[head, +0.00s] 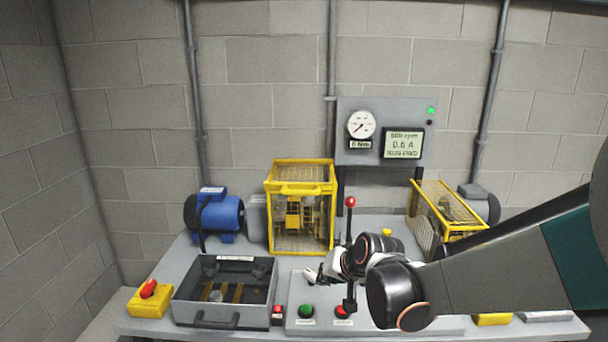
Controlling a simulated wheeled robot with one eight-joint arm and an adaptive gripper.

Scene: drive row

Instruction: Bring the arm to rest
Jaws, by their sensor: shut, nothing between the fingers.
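My arm reaches in from the right edge of the head view and bends over the front middle of the bench. My gripper (311,276) is shut and empty. It points left, just above the control plate, between the grey open box and the lever. The lever (350,225) has a red knob and stands upright behind my gripper. A green button (306,311) and a red button (342,311) sit at the front of the plate, below my gripper. My wrist and forearm hide part of the bench and plate to the right.
A yellow cage guard (300,205) stands behind my gripper; another (443,212) stands tilted at right. A blue motor (214,215), grey box (222,318) and red emergency stop (148,289) are at left. A gauge panel (385,105) stands behind, its green lamp lit.

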